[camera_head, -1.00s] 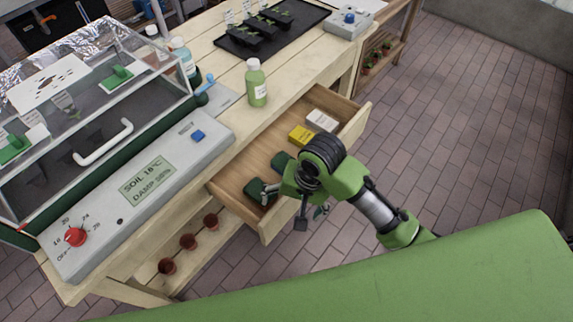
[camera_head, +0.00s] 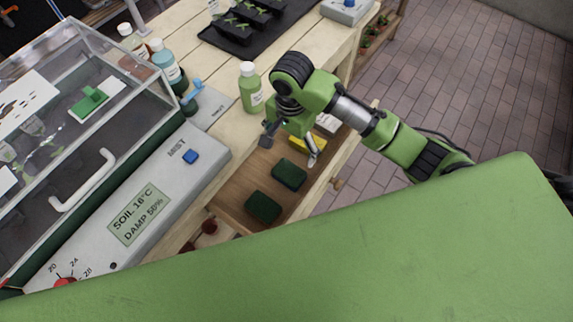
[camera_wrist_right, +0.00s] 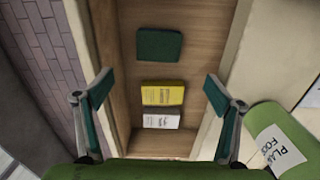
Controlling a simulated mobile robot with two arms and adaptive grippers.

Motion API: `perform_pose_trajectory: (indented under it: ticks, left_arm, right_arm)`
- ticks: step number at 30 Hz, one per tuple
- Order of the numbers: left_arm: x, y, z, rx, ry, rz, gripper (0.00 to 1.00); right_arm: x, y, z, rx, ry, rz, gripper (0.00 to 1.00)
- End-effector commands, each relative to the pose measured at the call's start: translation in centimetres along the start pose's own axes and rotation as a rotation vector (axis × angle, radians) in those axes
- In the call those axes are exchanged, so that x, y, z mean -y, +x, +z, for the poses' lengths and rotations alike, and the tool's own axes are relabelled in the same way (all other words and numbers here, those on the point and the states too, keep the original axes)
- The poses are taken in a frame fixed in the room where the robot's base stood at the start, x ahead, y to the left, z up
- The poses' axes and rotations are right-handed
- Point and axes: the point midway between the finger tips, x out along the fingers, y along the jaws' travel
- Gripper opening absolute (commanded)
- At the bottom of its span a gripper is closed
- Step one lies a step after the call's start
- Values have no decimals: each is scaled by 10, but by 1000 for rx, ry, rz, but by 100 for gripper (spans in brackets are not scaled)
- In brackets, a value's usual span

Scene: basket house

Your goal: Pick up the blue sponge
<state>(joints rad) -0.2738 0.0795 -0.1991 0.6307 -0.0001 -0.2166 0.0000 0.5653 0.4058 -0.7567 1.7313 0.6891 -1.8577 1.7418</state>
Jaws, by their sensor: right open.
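No plainly blue sponge shows. Two dark green, sponge-like blocks, a nearer one (camera_head: 263,207) and a farther one (camera_head: 289,174), lie flat and apart in the open wooden drawer (camera_head: 232,190). One such block (camera_wrist_right: 159,45) shows in the right wrist view. My right gripper (camera_head: 290,148) is open and empty above the drawer. In the right wrist view its fingers (camera_wrist_right: 159,82) are spread either side of a yellow packet (camera_wrist_right: 163,93). My left gripper is not in view.
A white packet (camera_wrist_right: 161,119) lies beside the yellow one in the drawer. A green bottle (camera_head: 251,88) stands on the bench by the drawer, close to my right gripper. A grey control panel (camera_head: 150,205) with a clear-lidded case lies to the left.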

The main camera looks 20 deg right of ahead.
Motion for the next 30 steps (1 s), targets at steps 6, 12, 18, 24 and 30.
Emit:
perform_pose_trajectory:
  ticks: [6,12,18,24,30]
  left_arm:
    - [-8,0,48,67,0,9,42]
    - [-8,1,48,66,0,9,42]
    - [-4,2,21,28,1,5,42]
    - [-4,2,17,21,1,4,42]
    - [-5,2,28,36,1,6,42]
  right_arm:
    - [-2,45,1,1,0,4,85]
    - [-1,73,1,1,-2,2,85]
    - [-2,86,3,1,-2,2,85]
    - [-3,117,6,0,-2,2,85]
    - [-2,130,6,0,-2,0,85]
